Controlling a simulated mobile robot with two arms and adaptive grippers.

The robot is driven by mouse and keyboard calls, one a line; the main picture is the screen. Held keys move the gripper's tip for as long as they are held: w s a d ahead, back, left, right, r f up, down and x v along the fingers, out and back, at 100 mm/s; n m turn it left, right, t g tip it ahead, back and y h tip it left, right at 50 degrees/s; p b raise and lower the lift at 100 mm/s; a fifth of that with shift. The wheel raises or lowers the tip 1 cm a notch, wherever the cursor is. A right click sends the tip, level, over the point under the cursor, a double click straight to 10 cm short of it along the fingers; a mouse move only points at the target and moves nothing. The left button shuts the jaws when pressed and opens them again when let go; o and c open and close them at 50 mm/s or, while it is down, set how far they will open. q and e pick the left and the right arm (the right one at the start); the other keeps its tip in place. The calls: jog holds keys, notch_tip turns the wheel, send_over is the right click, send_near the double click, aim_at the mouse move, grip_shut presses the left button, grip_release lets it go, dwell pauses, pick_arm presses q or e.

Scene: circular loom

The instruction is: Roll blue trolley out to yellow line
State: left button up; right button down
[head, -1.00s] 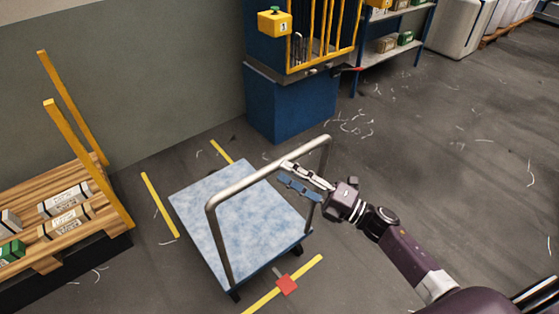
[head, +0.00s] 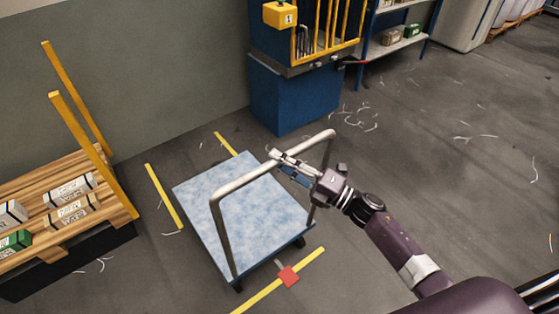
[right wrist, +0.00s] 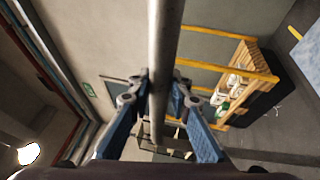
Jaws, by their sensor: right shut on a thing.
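In the right wrist view the bar (right wrist: 163,70) runs between the two blue-padded fingers. My left gripper is out of view.
A wooden pallet (head: 50,247) with yellow posts and boxes stands close on the left. A blue cabinet (head: 292,98) with a yellow-barred front stands behind the trolley. Shelves (head: 400,45) are at the back. The floor to the right is open, with scattered pale scraps.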

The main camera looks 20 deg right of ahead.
jog(key=shift+f, duration=0.1)
dwell(0.3)
jog(key=shift+w+a+b, duration=0.1)
jog(key=shift+w+b, duration=0.15)
jog(key=shift+b, duration=0.15)
jog(key=shift+w+a+b, duration=0.1)
jog(key=shift+w+b, duration=0.2)
jog(key=shift+w+a, duration=0.2)
jog(key=shift+w, duration=0.3)
jog(key=c, duration=1.8)
grip_release()
jog(key=shift+s, duration=0.15)
jog(key=shift+o, duration=0.2)
jog(key=v, duration=1.2)
